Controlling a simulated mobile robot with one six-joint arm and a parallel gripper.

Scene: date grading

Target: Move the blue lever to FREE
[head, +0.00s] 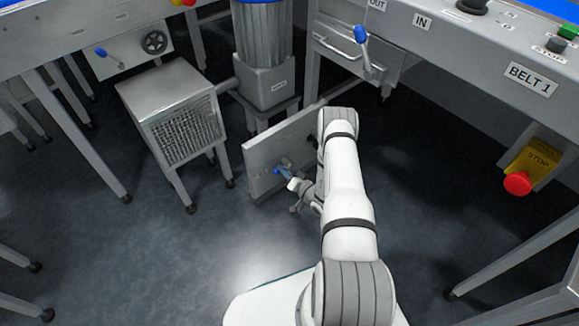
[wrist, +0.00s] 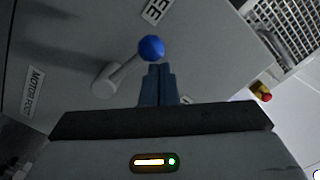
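The blue lever has a round blue knob (wrist: 152,47) on a pale arm that runs down-left to a round pivot on a grey panel (wrist: 75,50). In the head view the panel (head: 262,160) stands upright at an angle, with the blue of the lever (head: 281,171) low on it. My gripper (wrist: 158,67) has its two fingers together, with nothing seen between them. Its tips are right by the knob; I cannot tell if they touch it. A label (wrist: 155,10) above the knob is cut off, so its full word is hidden.
A label (wrist: 33,92) starting with MOTOR is at the panel's left. A mesh-fronted box (head: 185,130) and a motor column (head: 265,70) stand beside the panel. Another blue-knobbed lever (head: 361,36) is above, and a red stop button (head: 517,183) is at right.

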